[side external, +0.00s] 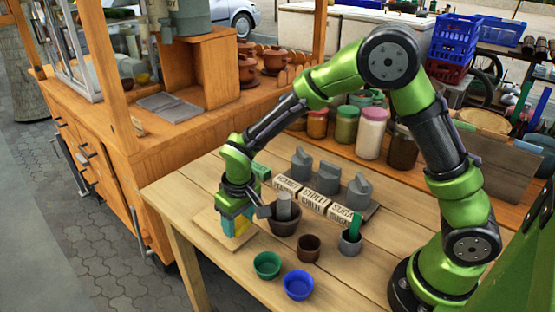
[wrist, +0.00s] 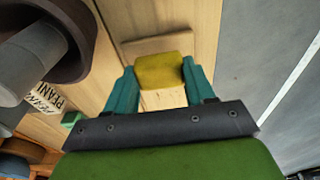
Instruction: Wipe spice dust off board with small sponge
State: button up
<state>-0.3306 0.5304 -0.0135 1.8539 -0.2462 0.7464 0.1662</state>
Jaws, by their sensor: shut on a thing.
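The small yellow sponge (wrist: 163,72) is between the teal fingertips of my gripper (wrist: 155,80) in the wrist view. My gripper is shut on it. In the side external view my gripper (side external: 236,222) points down over the pale wooden board (side external: 209,226), with the sponge (side external: 243,226) partly showing between the fingers. The board also shows beyond the sponge in the wrist view (wrist: 150,44). The sponge is low at the board, but I cannot tell whether it touches. I cannot make out any spice dust; the gripper and sponge cover part of the board.
A dark mortar with a grey pestle (side external: 284,211) stands close right of my gripper. Green (side external: 267,265) and blue (side external: 298,285) bowls, a brown cup (side external: 309,248) and a grey cup (side external: 350,242) stand nearby. Labelled spice boxes (side external: 315,200) are behind. The table's left edge is close.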

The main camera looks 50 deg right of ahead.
aim_at(209, 212)
jog(key=shift+f, duration=0.5)
jog(key=shift+w+f, duration=0.6)
jog(key=shift+w, duration=0.35)
jog(key=shift+c, duration=0.4)
jog(key=shift+w+r, duration=0.15)
jog(key=shift+w, duration=0.65)
jog(key=shift+w+f, duration=0.2)
jog(key=shift+w, duration=0.1)
jog(key=shift+w+r, duration=0.2)
jog(key=shift+w, duration=1.75)
jog(key=shift+w+f, duration=0.15)
jog(key=shift+w, duration=1.6)
jog(key=shift+s, duration=5.9)
jog(key=shift+w+r, duration=0.15)
jog(key=shift+r, duration=4)
